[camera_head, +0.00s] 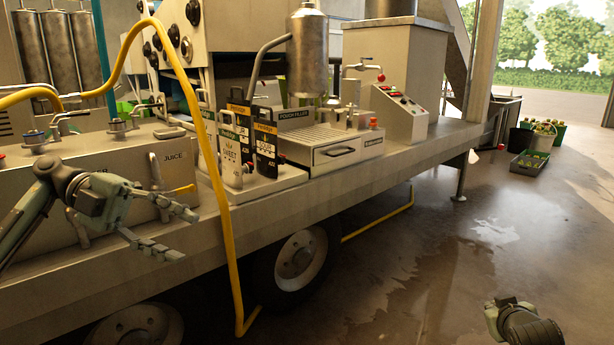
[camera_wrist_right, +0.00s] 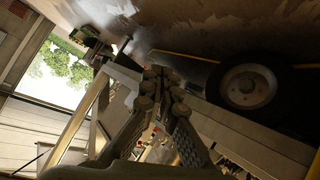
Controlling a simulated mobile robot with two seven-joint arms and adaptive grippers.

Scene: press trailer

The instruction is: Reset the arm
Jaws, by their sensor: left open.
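My left gripper (camera_head: 186,238) is open and empty. Its two fingers point right, in front of the trailer's side below the juice tank (camera_head: 170,160), apart from the yellow hose in the picture. My right arm shows only as a small dark part at the bottom right of the head view, over the floor. In the right wrist view my right gripper (camera_wrist_right: 163,88) has its fingertips together, with nothing seen between them. Most of the right arm is out of view.
A wheel (camera_head: 295,260) stands below. The wet floor (camera_head: 450,250) is clear.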

